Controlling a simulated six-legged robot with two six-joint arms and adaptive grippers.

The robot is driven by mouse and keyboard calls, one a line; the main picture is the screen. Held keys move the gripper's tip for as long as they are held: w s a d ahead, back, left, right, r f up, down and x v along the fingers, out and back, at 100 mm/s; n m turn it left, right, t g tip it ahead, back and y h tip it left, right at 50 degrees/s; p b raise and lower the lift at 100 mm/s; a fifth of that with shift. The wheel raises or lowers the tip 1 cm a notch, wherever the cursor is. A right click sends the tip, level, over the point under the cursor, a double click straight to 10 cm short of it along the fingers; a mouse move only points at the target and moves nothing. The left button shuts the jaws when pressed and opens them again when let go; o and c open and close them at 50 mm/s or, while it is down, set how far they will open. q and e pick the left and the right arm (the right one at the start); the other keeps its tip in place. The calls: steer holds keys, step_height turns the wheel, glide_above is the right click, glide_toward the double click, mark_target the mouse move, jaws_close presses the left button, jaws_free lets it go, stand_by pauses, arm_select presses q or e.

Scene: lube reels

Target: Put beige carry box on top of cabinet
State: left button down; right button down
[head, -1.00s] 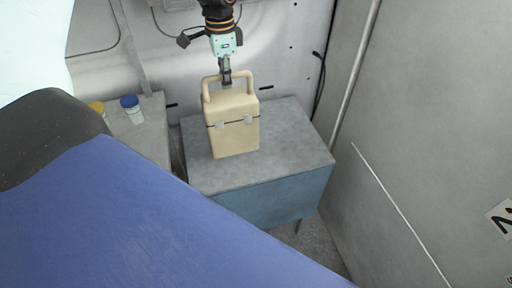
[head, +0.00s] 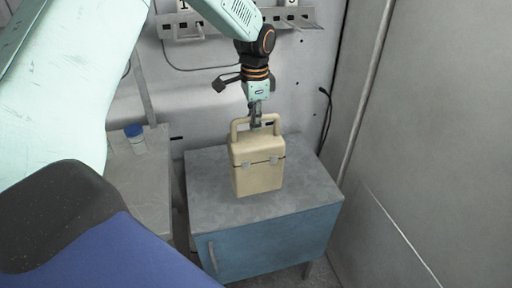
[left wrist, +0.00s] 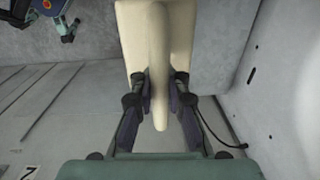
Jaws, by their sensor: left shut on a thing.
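The beige carry box (head: 257,164) is upright at the blue cabinet's grey top (head: 215,180), toward its back middle. I cannot tell whether its base touches the top or hangs just above it. My left gripper (head: 255,122) is above the box, shut on its handle. In the left wrist view the left gripper's fingers (left wrist: 160,92) close on both sides of the beige handle (left wrist: 159,60). The blue cabinet (head: 270,242) stands against the back wall. My right gripper is not in view.
A grey surface at the left holds a white bottle with a blue cap (head: 134,137). A wall rack (head: 235,22) is behind my arm. A pipe (head: 368,90) and grey wall are to the right. Bare cabinet top lies around the box.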

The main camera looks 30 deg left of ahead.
mark_target(255, 136)
arm_select(q)
steer(key=shift+a+f, duration=0.1)
steer(key=shift+f, duration=0.4)
steer(key=shift+w+f, duration=0.2)
steer(key=shift+f, duration=0.1)
steer(key=f, duration=0.3)
steer(key=shift+w+a, duration=0.1)
steer(key=shift+w, duration=0.25)
steer(key=shift+s+f, duration=0.15)
steer(key=shift+f, duration=0.25)
steer(key=shift+s+r, duration=0.1)
steer(key=shift+s, duration=0.15)
steer(key=shift+w+f, duration=0.15)
steer(key=shift+f, duration=0.05)
steer(key=c, duration=1.7)
jaws_free()
steer(key=shift+w+f, duration=0.15)
steer(key=shift+f, duration=0.05)
steer(key=o, duration=0.4)
steer(key=shift+s+r, duration=0.2)
steer(key=shift+s, duration=0.1)
steer(key=shift+w, duration=0.15)
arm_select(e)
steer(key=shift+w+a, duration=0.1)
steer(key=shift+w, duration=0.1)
